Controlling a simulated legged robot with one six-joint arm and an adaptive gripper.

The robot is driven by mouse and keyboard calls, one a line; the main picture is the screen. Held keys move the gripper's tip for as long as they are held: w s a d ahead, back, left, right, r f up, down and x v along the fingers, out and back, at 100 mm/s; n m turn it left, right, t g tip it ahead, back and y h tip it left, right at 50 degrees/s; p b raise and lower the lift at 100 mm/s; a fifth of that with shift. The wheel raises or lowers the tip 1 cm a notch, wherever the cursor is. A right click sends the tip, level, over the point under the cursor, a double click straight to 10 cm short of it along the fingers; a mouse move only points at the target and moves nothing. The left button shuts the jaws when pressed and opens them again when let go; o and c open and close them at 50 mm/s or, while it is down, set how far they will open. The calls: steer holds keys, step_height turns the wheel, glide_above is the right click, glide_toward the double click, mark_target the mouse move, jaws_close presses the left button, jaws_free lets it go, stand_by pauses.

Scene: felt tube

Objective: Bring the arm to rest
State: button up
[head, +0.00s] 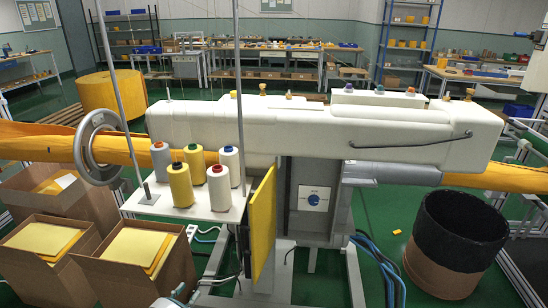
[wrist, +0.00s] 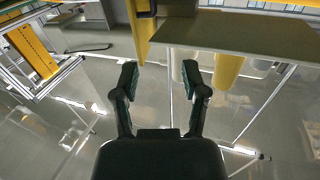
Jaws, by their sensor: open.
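My gripper (wrist: 161,76) shows in the wrist view with its two dark fingers spread apart and nothing between them. The underside of a flat shelf (wrist: 240,45) lies ahead of it at upper right, and a yellow panel (wrist: 142,30) is just beyond the fingertips at the top. I cannot make out the gripper clearly in the head view. There, the long white sewing machine (head: 330,128) stands across the middle, with a yellow fabric tube (head: 40,142) running past it.
Thread cones (head: 181,185) stand on the white shelf (head: 205,210) beside the upright yellow panel (head: 261,225). Cardboard boxes (head: 150,275) of yellow sheets stand at left. A black-and-brown bin (head: 455,245) is at right. Blue hoses (head: 375,255) trail by the machine's stand. Green floor shows between.

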steer(key=w+d+r+y, duration=0.2)
steer(key=w+r+y, duration=0.2)
steer(key=w+r, duration=0.45)
steer(key=d+r+n+g+y, duration=0.2)
steer(key=d+r+y, duration=0.3)
steer(key=r, duration=0.4)
steer(key=d+r+n+g+y, duration=0.1)
steer(key=d+r+n+y, duration=0.1)
steer(key=d+r, duration=0.6)
steer(key=s+d+r+n+g, duration=0.25)
steer(key=s+d+r, duration=0.25)
steer(key=s+d, duration=0.6)
steer(key=s+d+f+g+h, duration=0.1)
steer(key=s+d+f+g, duration=0.1)
steer(key=s+d, duration=0.5)
steer(key=s+d+f+m+g+h, duration=0.1)
steer(key=s+d+f+g+h, duration=0.1)
steer(key=s+d, duration=0.5)
steer(key=s+g, duration=0.1)
steer(key=s, duration=0.3)
steer(key=shift+s, duration=0.35)
